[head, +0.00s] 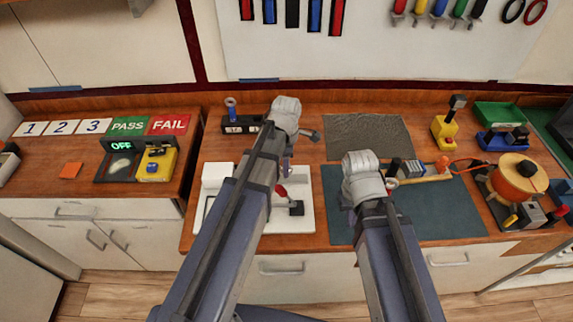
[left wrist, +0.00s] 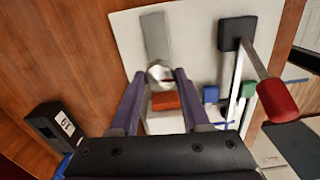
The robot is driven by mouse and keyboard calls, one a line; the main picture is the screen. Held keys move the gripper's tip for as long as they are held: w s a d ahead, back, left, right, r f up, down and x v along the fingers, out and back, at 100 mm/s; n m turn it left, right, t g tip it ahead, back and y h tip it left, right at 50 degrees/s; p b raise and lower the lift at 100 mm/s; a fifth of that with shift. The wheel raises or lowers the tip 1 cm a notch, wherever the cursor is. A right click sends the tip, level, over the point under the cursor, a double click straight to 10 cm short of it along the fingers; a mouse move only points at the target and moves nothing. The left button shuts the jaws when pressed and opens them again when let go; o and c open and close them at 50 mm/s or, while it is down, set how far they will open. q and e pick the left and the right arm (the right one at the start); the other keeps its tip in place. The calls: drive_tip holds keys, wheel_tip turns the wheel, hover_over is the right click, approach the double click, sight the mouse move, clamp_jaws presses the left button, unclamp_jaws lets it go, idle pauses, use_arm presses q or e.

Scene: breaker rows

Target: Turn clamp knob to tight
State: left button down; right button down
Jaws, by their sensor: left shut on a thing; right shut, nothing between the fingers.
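The clamp knob (left wrist: 160,72) is a small round silver knob on the white base plate (left wrist: 118,42), beside a grey bar. My left gripper (left wrist: 163,80) has its two purple fingers on either side of the knob and is shut on it. In the head view my left gripper (head: 287,170) points down over the white fixture (head: 300,222), and my arm hides the knob there. My right gripper (head: 391,183) is shut and empty over the dark mat, largely hidden by my right arm. The knob's marking cannot be read.
A red-handled lever (left wrist: 277,98) rises from the plate close to my left gripper. A black block with a number (left wrist: 57,125) stands beside the plate. The dark mat's front (head: 450,215) is clear.

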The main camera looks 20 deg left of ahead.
use_arm(q)
drive_tip(key=m, duration=0.5)
drive_tip(key=shift+m, duration=0.4)
drive_tip(key=m, duration=1.2)
drive_tip(key=shift+m, duration=0.4)
drive_tip(key=m, duration=0.6)
drive_tip(key=shift+m, duration=0.3)
drive_tip(key=shift+c, duration=1.9)
unclamp_jaws()
